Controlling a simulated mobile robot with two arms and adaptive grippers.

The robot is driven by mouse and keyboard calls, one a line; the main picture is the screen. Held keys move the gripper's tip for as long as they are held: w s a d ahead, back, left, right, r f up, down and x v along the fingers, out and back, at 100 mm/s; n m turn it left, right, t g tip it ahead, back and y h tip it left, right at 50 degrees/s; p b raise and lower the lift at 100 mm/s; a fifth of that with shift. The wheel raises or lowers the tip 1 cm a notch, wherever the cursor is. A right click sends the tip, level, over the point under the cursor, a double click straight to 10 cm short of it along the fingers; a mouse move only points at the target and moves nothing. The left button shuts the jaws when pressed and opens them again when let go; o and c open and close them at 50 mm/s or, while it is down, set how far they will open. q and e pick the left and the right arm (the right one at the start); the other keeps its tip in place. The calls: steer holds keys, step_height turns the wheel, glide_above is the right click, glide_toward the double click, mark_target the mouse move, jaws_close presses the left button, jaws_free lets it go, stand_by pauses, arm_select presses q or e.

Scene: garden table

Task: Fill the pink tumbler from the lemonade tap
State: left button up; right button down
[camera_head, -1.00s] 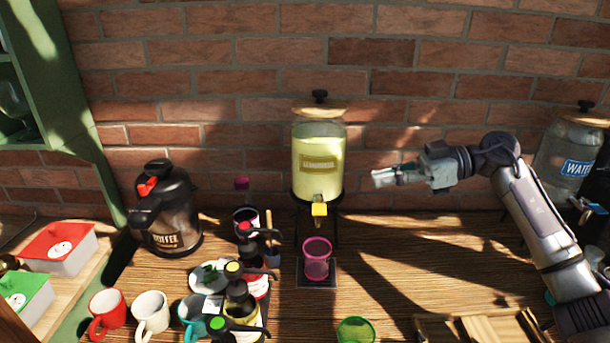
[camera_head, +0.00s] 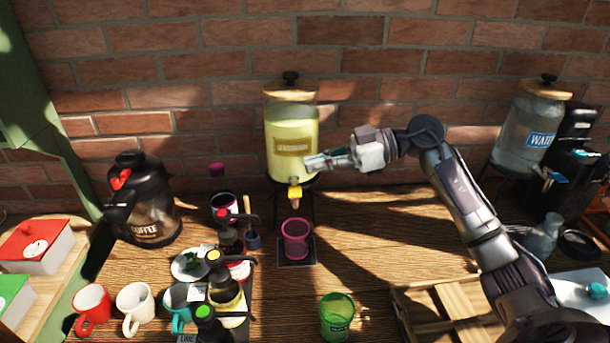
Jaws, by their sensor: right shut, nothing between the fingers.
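The lemonade dispenser (camera_head: 291,140) is a glass jar of yellow liquid with a wooden lid, on a dark stand against the brick wall. Its yellow tap (camera_head: 294,193) points down at the front. The pink tumbler (camera_head: 296,240) stands upright on a dark square mat (camera_head: 297,263), below the tap. I cannot make out any liquid in it. My right gripper (camera_head: 312,163) is shut and empty, just right of the jar and above the tap. I cannot tell whether it touches the jar. My left gripper is not in view.
A green tumbler (camera_head: 337,316) stands at the front. A water dispenser (camera_head: 530,130) is at the right, a wooden crate (camera_head: 440,308) at front right. A coffee pot (camera_head: 143,200) is at the left, with mugs (camera_head: 134,305) and several bottles (camera_head: 226,285) in front. The table right of the mat is clear.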

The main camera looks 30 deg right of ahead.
mark_target(299, 193)
steer(key=f, duration=0.1)
steer(key=a+f+p, duration=0.1)
steer(key=f, duration=0.1)
steer(key=w+a+f, duration=0.1)
steer(key=shift+a+f, duration=0.1)
steer(key=shift+f, duration=0.25)
steer(key=shift+w, duration=0.1)
steer(key=n, duration=0.1)
steer(key=f+n+t, duration=0.1)
steer(key=shift+s+a+f+n, duration=0.1)
steer(key=shift+s+f+n, duration=0.2)
steer(key=shift+s, duration=0.1)
steer(key=shift+s+p, duration=0.1)
steer(key=shift+p, duration=0.55)
steer(key=shift+f+b, duration=0.1)
steer(key=shift+b, duration=0.2)
